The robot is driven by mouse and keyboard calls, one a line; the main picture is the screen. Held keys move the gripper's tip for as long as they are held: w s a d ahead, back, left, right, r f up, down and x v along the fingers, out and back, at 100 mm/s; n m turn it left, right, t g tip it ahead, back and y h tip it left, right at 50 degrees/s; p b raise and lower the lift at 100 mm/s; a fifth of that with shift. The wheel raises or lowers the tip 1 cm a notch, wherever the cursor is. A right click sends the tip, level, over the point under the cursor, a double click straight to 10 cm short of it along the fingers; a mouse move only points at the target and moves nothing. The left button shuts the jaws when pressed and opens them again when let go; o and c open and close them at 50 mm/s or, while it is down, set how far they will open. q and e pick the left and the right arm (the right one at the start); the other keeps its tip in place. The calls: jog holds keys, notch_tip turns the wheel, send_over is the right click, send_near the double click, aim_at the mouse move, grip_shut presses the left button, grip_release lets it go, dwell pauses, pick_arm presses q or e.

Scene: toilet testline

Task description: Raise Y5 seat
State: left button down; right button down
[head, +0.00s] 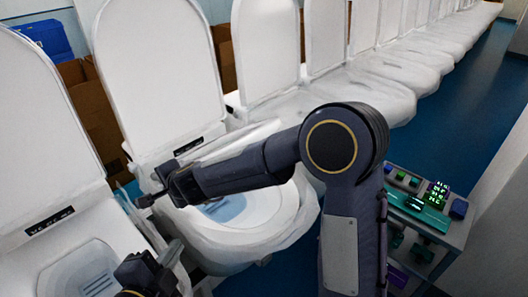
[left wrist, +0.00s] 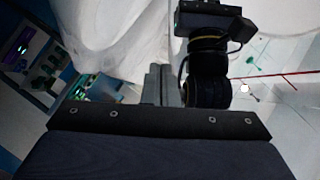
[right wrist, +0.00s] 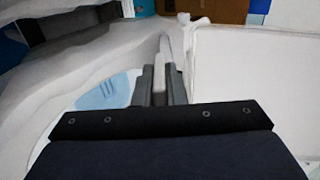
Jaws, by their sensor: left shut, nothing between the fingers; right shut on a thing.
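A broad white panel (right wrist: 255,85) stands to the right of the fingers. Which toilet is Y5 cannot be read.
A bowl with blue water (right wrist: 108,92) lies left of the right fingers. Raised white lids (head: 160,70) form a row running back to the right. A small cart (head: 430,215) with lit displays stands at the right. Blue floor (head: 450,120) is clear beside the row.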

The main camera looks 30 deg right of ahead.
pick_arm(q)
jog(key=s+d+m+t+h, duration=0.2)
jog(key=s+d+m+h, duration=0.1)
jog(key=d+m, duration=0.5)
pick_arm(e)
jog(key=shift+r, duration=0.1)
pick_arm(q)
jog(key=w+d+f+m+t+h, duration=0.2)
jog(key=w+d+f+m+t, duration=0.15)
jog(key=w+d, duration=0.35)
jog(key=w+d+f+m+t+h, duration=0.2)
jog(key=w+d+f+m, duration=0.15)
jog(key=d, duration=0.55)
jog(key=a+r+x, duration=0.1)
jog(key=a+x, duration=0.1)
jog(key=x, duration=1.1)
jog(key=shift+w+r, duration=0.3)
jog(key=shift+w, duration=0.3)
pick_arm(e)
jog(key=shift+w, duration=0.1)
